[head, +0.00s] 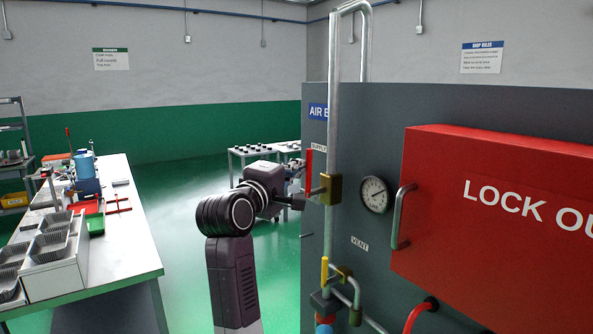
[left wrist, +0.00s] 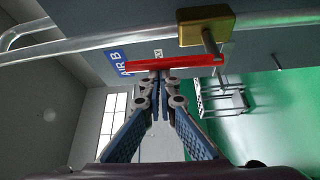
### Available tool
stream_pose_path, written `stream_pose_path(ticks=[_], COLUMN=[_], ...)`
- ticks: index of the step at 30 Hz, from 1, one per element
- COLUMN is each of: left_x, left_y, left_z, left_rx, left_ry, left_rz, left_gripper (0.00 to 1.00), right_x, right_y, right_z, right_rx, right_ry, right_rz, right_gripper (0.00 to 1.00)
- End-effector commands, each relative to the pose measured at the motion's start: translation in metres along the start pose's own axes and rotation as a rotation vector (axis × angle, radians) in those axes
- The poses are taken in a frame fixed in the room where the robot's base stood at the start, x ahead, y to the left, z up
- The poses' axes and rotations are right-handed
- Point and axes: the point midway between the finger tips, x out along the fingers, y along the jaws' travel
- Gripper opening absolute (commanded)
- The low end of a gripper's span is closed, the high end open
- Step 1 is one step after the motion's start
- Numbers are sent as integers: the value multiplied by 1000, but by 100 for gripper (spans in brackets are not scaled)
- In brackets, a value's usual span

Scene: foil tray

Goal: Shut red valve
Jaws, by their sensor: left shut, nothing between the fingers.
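The red valve handle (head: 309,165) stands upright on the left side of a metal pipe (head: 333,110), parallel to it, at a brass valve body (head: 332,189). In the left wrist view the red handle (left wrist: 190,61) runs across the picture alongside the pipe, and the brass body (left wrist: 206,27) is above it. My left gripper (head: 299,201) is shut and empty, just left of the handle's lower part. In the left wrist view its fingertips (left wrist: 161,76) are together close to the handle; I cannot tell if they touch it. My right gripper is not in view.
A gauge (head: 374,194) and a red lockout box (head: 480,220) are on the grey panel right of the pipe. A yellow-handled valve (head: 325,271) and padlocks are below. A workbench (head: 135,235) with foil trays stands at left. Green floor is clear between.

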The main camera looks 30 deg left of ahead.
Motion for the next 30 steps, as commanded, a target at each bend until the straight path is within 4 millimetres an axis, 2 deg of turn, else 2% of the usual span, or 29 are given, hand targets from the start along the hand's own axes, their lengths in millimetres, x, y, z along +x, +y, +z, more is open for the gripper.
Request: stream_pose_path(ticks=[11,30], left_x=[-7,-26], left_y=[-6,-23], left_z=[12,45], left_rx=[157,682], left_ry=[-2,-2], left_rz=[91,397], left_gripper=[0,0], right_x=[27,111], right_y=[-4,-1], right_z=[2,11], right_rx=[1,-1], right_ry=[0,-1], right_rz=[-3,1], right_gripper=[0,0])
